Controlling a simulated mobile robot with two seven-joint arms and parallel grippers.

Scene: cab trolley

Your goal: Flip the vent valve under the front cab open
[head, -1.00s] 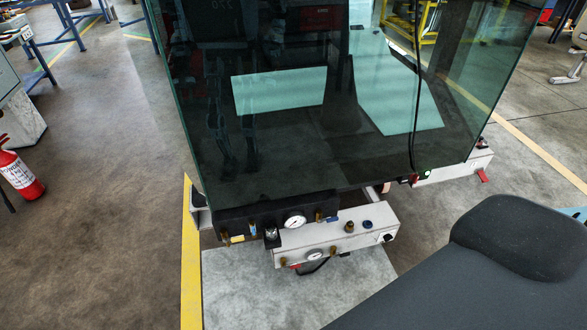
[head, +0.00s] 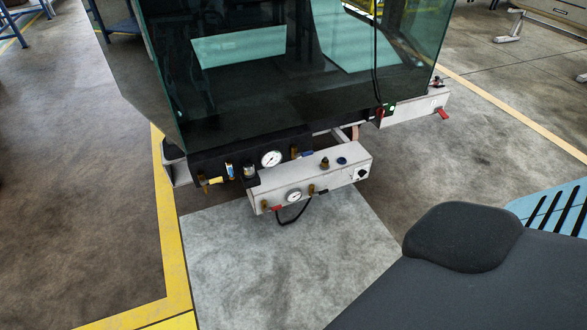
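The front cab (head: 300,90) is a dark glass box at the top middle of the head view. Below its front edge are a black panel (head: 215,160) and a pale grey box (head: 315,182). The black panel carries a round gauge (head: 271,158), a yellow-handled valve (head: 213,181), a blue-handled valve (head: 303,154) and other brass fittings. The grey box carries a smaller gauge (head: 294,196) and a red-handled valve (head: 272,209). I cannot tell which valve is the vent valve, as no label is readable. Neither gripper is in view.
A second grey box (head: 415,107) with a red lever (head: 443,113) sits under the cab's right side. A black hose (head: 292,216) loops below the front box. A yellow floor line (head: 170,230) runs left of a light floor patch (head: 260,270). The floor in front is clear.

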